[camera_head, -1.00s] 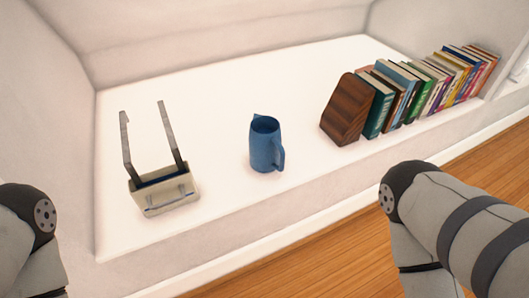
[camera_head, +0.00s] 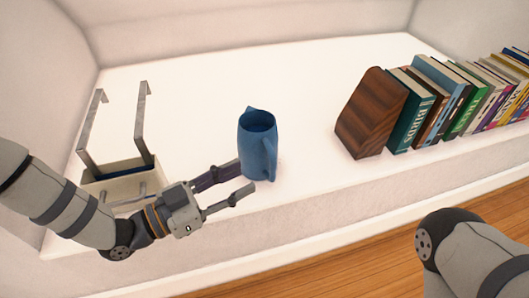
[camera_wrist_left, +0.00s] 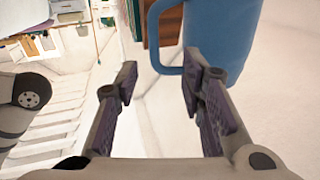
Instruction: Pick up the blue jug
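The blue jug (camera_head: 257,147) stands upright on the white ledge (camera_head: 300,110), its handle toward the front right. My left gripper (camera_head: 246,178) is open, just left of and in front of the jug, with its fingers pointing toward it. In the left wrist view the jug (camera_wrist_left: 222,35) is at the upper right, and its handle (camera_wrist_left: 160,40) hangs ahead of the gap between the open fingers (camera_wrist_left: 160,85). Nothing is between the fingers. My right gripper is out of view; only part of my right arm shows at the lower right of the head view.
A cream box with two upright metal hooks (camera_head: 115,185) sits at the left, partly behind my left arm. A wooden bookend (camera_head: 370,115) and a row of books (camera_head: 455,100) stand to the right. The ledge behind the jug is clear. The wooden floor (camera_head: 360,250) lies below its front edge.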

